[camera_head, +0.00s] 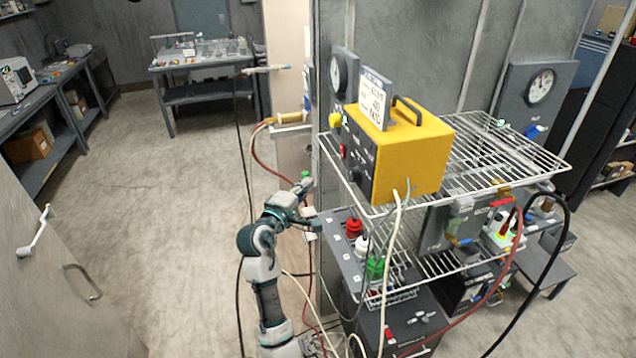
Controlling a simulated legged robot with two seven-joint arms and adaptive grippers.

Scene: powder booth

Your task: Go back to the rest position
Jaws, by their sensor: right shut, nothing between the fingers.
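My right arm rises from the bottom of the view, left of the wire rack. My right gripper (312,223) is at the rack's left side, close to the panel with the red, white and green knobs (374,268). It is shut and holds nothing. It is small in the view, and I cannot tell whether it touches the panel. My left gripper is not in view.
A yellow control box (420,160) sits on the upper shelf of the wire rack (500,150). Hoses and cables hang around the rack and near my right arm. A workbench (205,68) stands at the back. The floor (150,210) on the left is clear.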

